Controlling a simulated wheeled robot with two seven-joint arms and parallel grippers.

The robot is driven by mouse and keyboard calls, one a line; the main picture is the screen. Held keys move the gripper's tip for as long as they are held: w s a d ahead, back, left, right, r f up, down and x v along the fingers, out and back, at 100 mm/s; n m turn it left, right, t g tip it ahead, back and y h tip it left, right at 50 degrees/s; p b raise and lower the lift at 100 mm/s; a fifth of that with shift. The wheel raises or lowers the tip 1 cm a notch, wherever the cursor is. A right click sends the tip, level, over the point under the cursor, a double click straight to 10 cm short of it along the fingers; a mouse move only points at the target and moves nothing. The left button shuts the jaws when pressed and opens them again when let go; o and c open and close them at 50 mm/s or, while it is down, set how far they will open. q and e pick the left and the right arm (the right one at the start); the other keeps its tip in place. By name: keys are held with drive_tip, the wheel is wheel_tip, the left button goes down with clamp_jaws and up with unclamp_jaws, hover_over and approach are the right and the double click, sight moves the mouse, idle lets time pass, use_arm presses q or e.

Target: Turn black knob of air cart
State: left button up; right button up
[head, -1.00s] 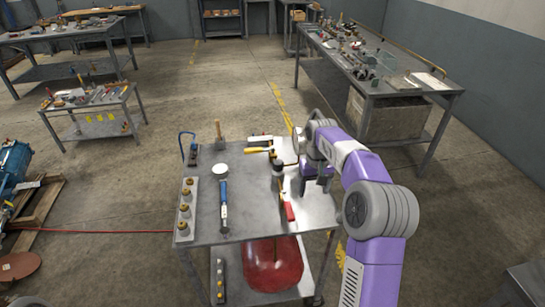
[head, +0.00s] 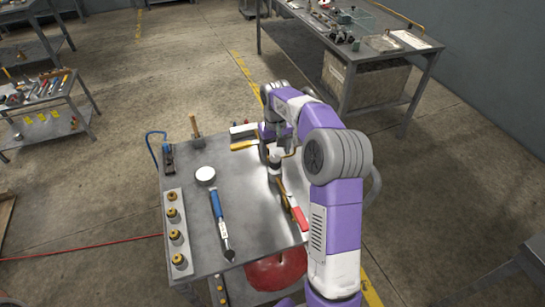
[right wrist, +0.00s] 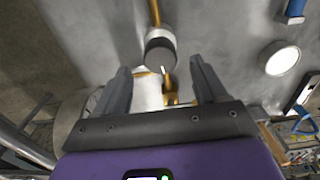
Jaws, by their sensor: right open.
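The cart (head: 185,185) is a grey metal table below me. A short dark-faced knob with a pale collar (head: 275,160) stands near its right side, partly hidden by my right arm. In the right wrist view the knob (right wrist: 160,50) shows round and dark at the end of a brass-coloured rod, just beyond the fingertips. My right gripper (right wrist: 160,85) is open, with one finger to each side below the knob and not visibly touching it. A brass-coloured piece (right wrist: 170,90) shows between the fingers. My left gripper is out of view.
On the cart lie a blue-handled tool (head: 218,208), a white round piece (head: 205,175), a strip with brass fittings (head: 174,230) and a red-handled tool (head: 299,219). A red tank (head: 275,272) sits beneath. A workbench (head: 375,50) stands behind at right.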

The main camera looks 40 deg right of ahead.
sight(276, 158)
wheel_tip(276, 158, down, 4)
drive_tip(key=shift+f+b, duration=0.1)
drive_tip(key=shift+b, duration=0.45)
drive_tip(key=c, duration=1.1)
drive_tip(key=shift+o, duration=0.2)
drive_tip(key=shift+r+m+p, duration=0.25)
drive_tip(key=shift+m+p, duration=0.65)
drive_tip(key=shift+p, duration=0.15)
drive_tip(key=m+p, duration=0.2)
drive_tip(key=shift+m, duration=0.3)
drive_tip(key=m+p, duration=0.3)
drive_tip(key=m, duration=0.1)
drive_tip(key=shift+d+f+m+p, duration=0.1)
drive_tip(key=shift+m+p, duration=0.7)
drive_tip(key=shift+m, duration=0.8)
